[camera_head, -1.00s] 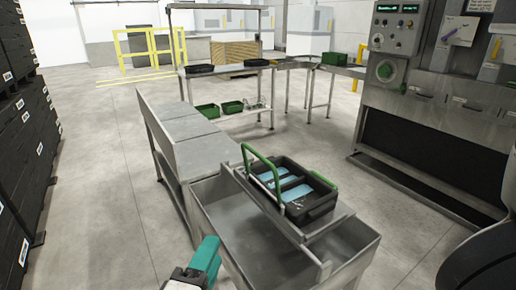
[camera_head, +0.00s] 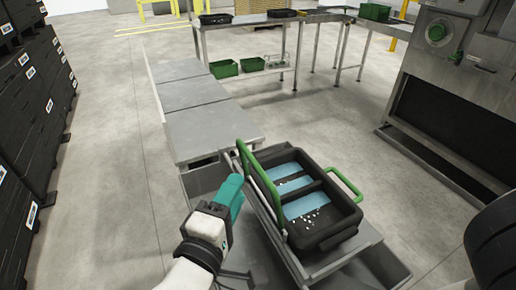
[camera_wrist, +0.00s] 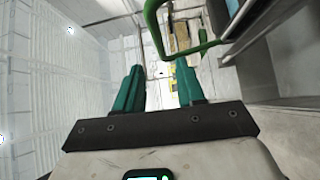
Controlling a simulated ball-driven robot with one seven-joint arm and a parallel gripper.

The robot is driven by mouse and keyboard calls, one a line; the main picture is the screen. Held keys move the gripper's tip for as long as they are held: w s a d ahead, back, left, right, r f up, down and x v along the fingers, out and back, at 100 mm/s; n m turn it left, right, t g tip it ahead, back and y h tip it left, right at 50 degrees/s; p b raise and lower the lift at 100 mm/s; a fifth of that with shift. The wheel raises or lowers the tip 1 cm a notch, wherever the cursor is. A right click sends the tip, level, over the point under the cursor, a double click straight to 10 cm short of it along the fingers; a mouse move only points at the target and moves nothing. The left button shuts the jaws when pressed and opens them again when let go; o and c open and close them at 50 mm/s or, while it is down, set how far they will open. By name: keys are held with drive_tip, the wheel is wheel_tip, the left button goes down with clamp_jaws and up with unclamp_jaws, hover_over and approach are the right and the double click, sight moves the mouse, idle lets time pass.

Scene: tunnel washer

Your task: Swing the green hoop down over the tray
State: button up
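The black tray (camera_head: 345,222) holds light-blue compartments with small white bits in them. One green hoop (camera_head: 262,184) stands raised along the tray's left side. A second green hoop (camera_head: 346,184) sticks out on the right side. My gripper (camera_head: 235,190) is just left of the raised hoop in the head view, its teal fingers pointing up and away. In the wrist view my gripper (camera_wrist: 157,68) has its two fingers well apart with nothing between them. A green hoop (camera_wrist: 198,48) curves past the right fingertip there; I cannot tell whether they touch.
The tray rests on a metal ledge across a steel trough (camera_head: 205,180). Grey bench tops (camera_head: 200,125) run behind it. Farther back is a metal table with green bins (camera_head: 224,68) and dark trays. The machine (camera_head: 445,110) stands at right, stacked black crates (camera_head: 35,110) at left.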

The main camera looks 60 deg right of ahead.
sight(252, 157)
drive_tip(key=d, duration=0.3)
drive_tip(key=w+d+b, duration=0.1)
drive_tip(key=d, duration=0.2)
drive_tip(key=w+d, duration=0.1)
drive_tip(key=d, duration=0.3)
drive_tip(key=shift+f, duration=0.1)
drive_tip(key=shift+c, duration=0.5)
clamp_jaws()
